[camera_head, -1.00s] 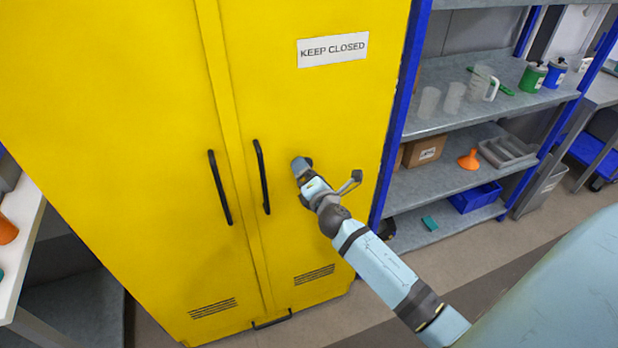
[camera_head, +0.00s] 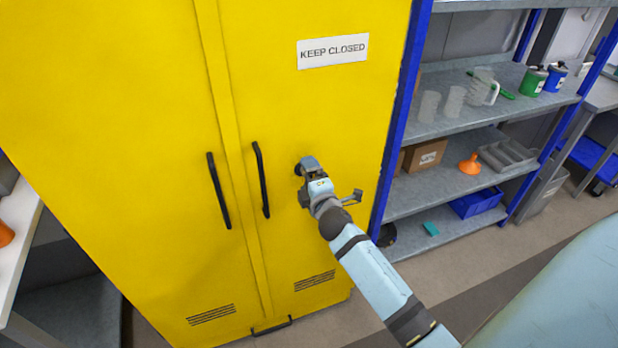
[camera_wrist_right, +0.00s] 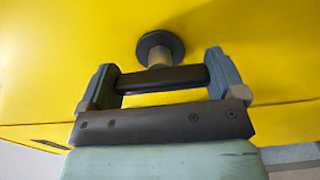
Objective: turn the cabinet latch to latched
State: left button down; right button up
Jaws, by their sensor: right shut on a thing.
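The yellow cabinet (camera_head: 165,110) stands in front of me with both doors shut. Its latch (camera_wrist_right: 163,79) is a dark bar on a short post with a round black base, on the right-hand door. In the right wrist view the bar lies nearly level across the picture. My right gripper (camera_head: 309,178) is at the latch, to the right of the door handles. Its two fingers are shut on the ends of the bar, one at each side. In the head view the gripper mostly hides the latch. My left gripper is in neither view.
Two black door handles (camera_head: 219,190) (camera_head: 262,180) stand out left of my gripper. A "KEEP CLOSED" sign (camera_head: 332,51) is above. Shelves with blue posts (camera_head: 404,110) stand close on the right, holding beakers, a box and an orange funnel (camera_head: 470,164). A white table edge (camera_head: 22,235) is at left.

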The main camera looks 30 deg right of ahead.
dwell(0.3)
jog(key=o, duration=0.6)
jog(key=shift+o, duration=0.2)
jog(key=b+v, duration=0.2)
jog(key=v, duration=1.2)
jog(key=s+a+f+m+g+y+p, duration=0.6)
jog(key=s+a+f+m+y+p, duration=0.1)
jog(key=s+a+f+m, duration=0.4)
jog(key=s+a+m+p, duration=0.1)
jog(key=s+a, duration=0.1)
jog(key=s, duration=0.1)
jog(key=shift+a+f+y, duration=0.3)
